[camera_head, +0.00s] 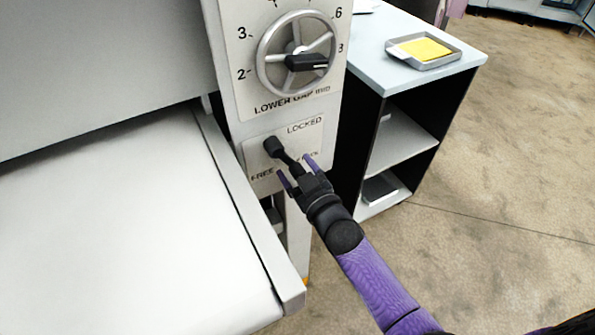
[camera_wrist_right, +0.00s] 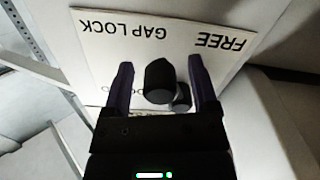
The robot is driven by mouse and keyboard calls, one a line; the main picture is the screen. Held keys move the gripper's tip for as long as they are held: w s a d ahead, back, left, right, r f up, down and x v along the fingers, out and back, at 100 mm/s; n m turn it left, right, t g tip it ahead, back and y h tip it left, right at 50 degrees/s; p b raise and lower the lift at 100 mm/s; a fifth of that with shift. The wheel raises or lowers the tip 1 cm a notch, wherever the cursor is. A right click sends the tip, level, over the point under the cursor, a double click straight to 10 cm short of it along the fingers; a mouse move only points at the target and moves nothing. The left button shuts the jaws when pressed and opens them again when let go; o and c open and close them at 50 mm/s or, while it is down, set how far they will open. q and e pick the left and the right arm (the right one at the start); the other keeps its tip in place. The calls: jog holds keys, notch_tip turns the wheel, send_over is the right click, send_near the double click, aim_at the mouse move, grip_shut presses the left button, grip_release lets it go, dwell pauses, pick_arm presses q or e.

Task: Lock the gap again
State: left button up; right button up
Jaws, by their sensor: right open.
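The gap lock plate (camera_head: 258,160) is a white panel on the machine's side post, with LOCKED at its upper right and FREE at its lower left. The black lock lever (camera_head: 273,146) slants across the plate, its upper-left end near the left edge, between the two words. My right gripper (camera_head: 296,172) is open, with its purple fingers at the lower end of the lever. In the right wrist view a round black lever knob (camera_wrist_right: 158,82) sits between the open fingers, apart from both. A smaller black part shows behind it. My left gripper is out of view.
Just above is the lower gap dial (camera_head: 297,52), a spoked handwheel with a black handle pointing right. The sheeter's white bed (camera_head: 130,235) and its raised edge rail lie left. A shelf cabinet (camera_head: 440,75) with a tray (camera_head: 423,51) stands right. Open floor lies beyond.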

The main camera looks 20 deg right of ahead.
grip_shut()
dwell(1.4)
